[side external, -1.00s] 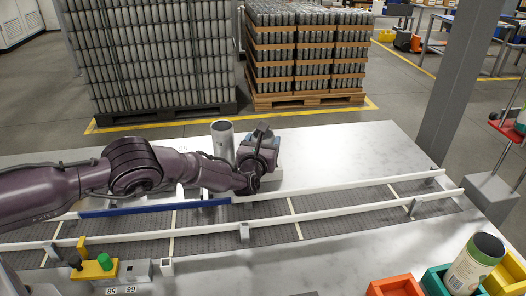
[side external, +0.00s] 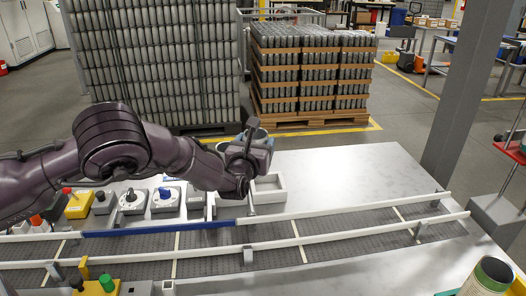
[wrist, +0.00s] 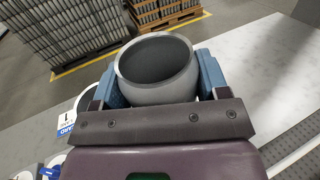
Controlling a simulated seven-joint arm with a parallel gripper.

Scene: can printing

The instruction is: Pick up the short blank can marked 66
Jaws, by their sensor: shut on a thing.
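A short, plain grey can (wrist: 158,75) sits between the two blue fingers of my gripper (wrist: 160,82) in the wrist view. Its open mouth faces up toward the camera, and the inside looks empty. The fingers press on it from both sides. No number shows on its visible wall. In the side external view my gripper (side external: 254,136) is raised above the white table, beyond the conveyor. The arm hides most of the held can there.
A white shallow tray (side external: 270,190) below my gripper looks empty. Another can rim (wrist: 88,100) with a white-and-blue tag (wrist: 67,124) is left of my gripper. A railed conveyor (side external: 330,228) crosses in front. Control boxes (side external: 132,202) stand left. The table's right side is clear.

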